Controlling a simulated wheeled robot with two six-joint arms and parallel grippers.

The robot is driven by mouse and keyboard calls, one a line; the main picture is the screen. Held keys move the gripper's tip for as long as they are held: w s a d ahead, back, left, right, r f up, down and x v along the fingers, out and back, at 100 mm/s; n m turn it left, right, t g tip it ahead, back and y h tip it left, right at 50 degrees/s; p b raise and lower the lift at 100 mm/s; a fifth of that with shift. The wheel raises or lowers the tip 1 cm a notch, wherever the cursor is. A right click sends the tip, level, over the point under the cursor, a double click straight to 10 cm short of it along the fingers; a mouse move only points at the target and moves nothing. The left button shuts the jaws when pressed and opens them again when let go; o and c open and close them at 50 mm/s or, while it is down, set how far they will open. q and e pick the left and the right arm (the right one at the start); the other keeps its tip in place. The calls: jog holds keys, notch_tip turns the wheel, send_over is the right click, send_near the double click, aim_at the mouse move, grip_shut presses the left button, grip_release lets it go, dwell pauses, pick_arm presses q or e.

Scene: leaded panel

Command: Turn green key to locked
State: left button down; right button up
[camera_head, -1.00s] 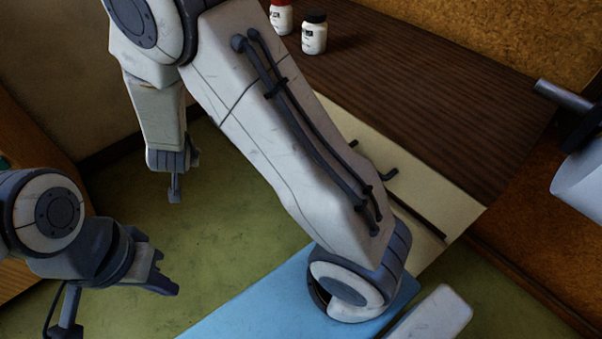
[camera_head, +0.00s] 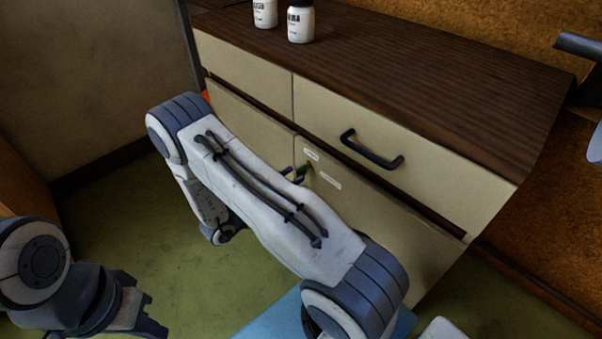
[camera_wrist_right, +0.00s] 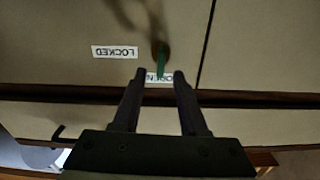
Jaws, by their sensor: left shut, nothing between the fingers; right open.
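The green key (camera_wrist_right: 161,62) sits in a lock on the cream cabinet door and points at the OPEN label (camera_wrist_right: 152,77). The LOCKED label (camera_wrist_right: 114,52) is beside it, upside down in the right wrist view. The key (camera_head: 302,172) is small and partly hidden in the head view. My right gripper (camera_wrist_right: 160,76) is open, with one finger on each side of the key's line; I cannot tell whether they touch it. In the head view my right forearm hides most of that gripper. My left gripper (camera_head: 153,328) is shut and empty at the lower left, far from the cabinet.
A drawer with a dark handle (camera_head: 372,150) lies above the door. Two white bottles (camera_head: 300,24) (camera_head: 264,13) stand on the brown cabinet top (camera_head: 420,70). A light blue surface (camera_head: 277,318) is at the bottom. The green floor (camera_head: 130,230) at left is open.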

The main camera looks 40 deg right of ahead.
aim_at(301, 168)
jog(key=shift+w+d+b, duration=0.2)
jog(key=shift+d+b, duration=0.2)
jog(key=shift+d, duration=1.75)
grip_shut()
